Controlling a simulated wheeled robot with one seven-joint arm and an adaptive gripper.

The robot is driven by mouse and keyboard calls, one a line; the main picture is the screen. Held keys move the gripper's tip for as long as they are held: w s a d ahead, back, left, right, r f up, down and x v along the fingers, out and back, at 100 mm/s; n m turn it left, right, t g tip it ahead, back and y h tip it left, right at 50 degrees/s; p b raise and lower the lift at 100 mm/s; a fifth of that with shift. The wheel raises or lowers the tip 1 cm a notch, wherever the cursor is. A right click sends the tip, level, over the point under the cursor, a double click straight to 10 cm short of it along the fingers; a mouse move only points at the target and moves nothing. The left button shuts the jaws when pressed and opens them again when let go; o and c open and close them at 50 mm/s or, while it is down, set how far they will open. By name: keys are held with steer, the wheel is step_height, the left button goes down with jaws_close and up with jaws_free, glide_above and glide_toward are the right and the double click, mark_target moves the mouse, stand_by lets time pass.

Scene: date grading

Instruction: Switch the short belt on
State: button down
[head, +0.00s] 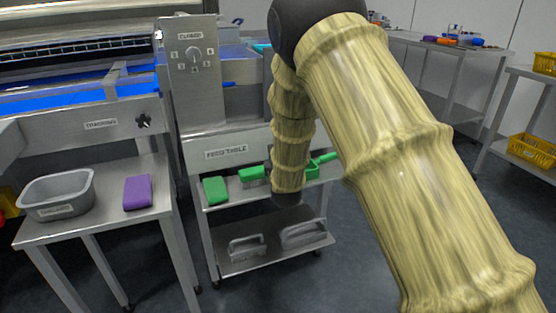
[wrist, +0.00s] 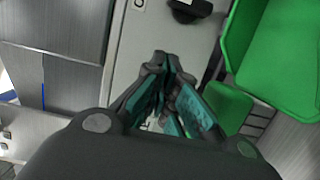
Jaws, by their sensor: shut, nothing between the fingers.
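My gripper (wrist: 163,62) is shut and empty in the wrist view, its teal-padded fingers together in front of a light grey panel (wrist: 140,45). A black rotary knob (wrist: 190,10) sits on that panel at the top edge, above and right of the fingertips and apart from them in the picture. I cannot tell whether this knob belongs to the short belt, nor read its setting. In the head view a blue belt surface (head: 234,52) shows behind the dial panel (head: 193,70). My arm covers its right part, and my gripper is hidden there.
In the wrist view a green bin (wrist: 275,50) is close on the right. The head view shows a tracking knob (head: 144,121), a long blue belt (head: 70,102), a grey tub (head: 30,207), a purple block (head: 138,191) and a feed table label (head: 226,152). Floor shows between the stands.

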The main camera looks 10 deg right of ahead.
steer(key=shift+w+d+b, duration=0.65)
steer(key=shift+w+d, duration=1.15)
steer(key=shift+d, duration=0.1)
steer(key=shift+d+r, duration=0.1)
steer(key=shift+r+m+p, duration=0.1)
steer(key=shift+m+p, duration=0.2)
steer(key=shift+p, duration=0.15)
